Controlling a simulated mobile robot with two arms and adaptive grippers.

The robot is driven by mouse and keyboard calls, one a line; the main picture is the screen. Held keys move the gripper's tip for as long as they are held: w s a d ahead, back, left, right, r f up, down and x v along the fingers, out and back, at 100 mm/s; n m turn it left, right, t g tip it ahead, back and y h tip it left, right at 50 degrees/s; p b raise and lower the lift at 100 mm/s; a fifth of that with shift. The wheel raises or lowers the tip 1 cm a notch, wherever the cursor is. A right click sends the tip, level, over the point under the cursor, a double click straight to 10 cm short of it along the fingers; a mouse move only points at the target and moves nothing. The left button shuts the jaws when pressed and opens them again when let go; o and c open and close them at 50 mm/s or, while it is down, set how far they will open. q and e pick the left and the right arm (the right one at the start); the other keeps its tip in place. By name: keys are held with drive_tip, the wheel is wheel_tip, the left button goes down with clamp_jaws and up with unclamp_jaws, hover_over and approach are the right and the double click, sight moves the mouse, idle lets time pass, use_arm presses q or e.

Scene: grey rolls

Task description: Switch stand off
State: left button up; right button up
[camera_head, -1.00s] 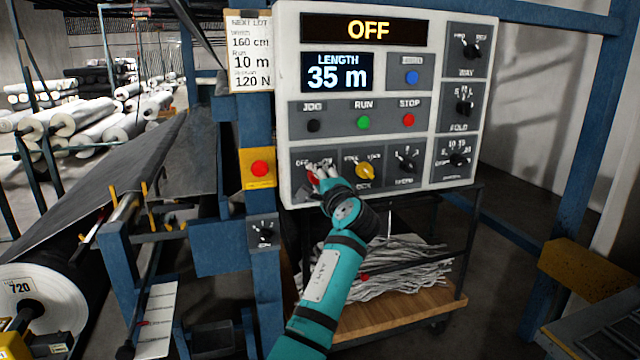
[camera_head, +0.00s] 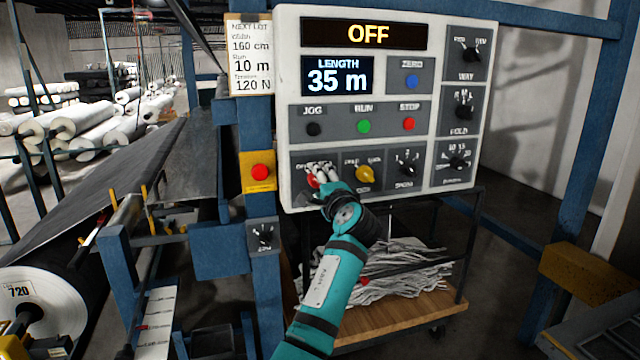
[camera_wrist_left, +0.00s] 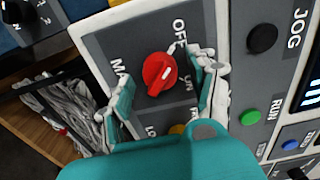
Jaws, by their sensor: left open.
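The control panel (camera_head: 440,130) has a red rotary knob (camera_head: 313,181) at its lower left. In the left wrist view the red knob (camera_wrist_left: 160,73) carries a white mark, with the words OFF and ON beside it. I cannot tell for sure which word the mark points at. My left gripper (camera_head: 321,174) is at the panel in front of this knob. In the wrist view its fingers (camera_wrist_left: 160,92) are open, one on each side of the knob, with visible gaps. The panel's top display (camera_head: 368,33) reads OFF. My right gripper is not in view.
A yellow knob (camera_head: 369,174) sits just right of the red one. Black, green and red buttons (camera_head: 409,124) are in the row above. A red button on a yellow plate (camera_head: 261,171) is on the blue post at left. A cart with shredded strips (camera_head: 400,275) stands below.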

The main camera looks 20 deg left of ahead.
use_arm(q)
drive_tip(key=v, duration=0.7)
drive_tip(key=shift+s+d, duration=0.1)
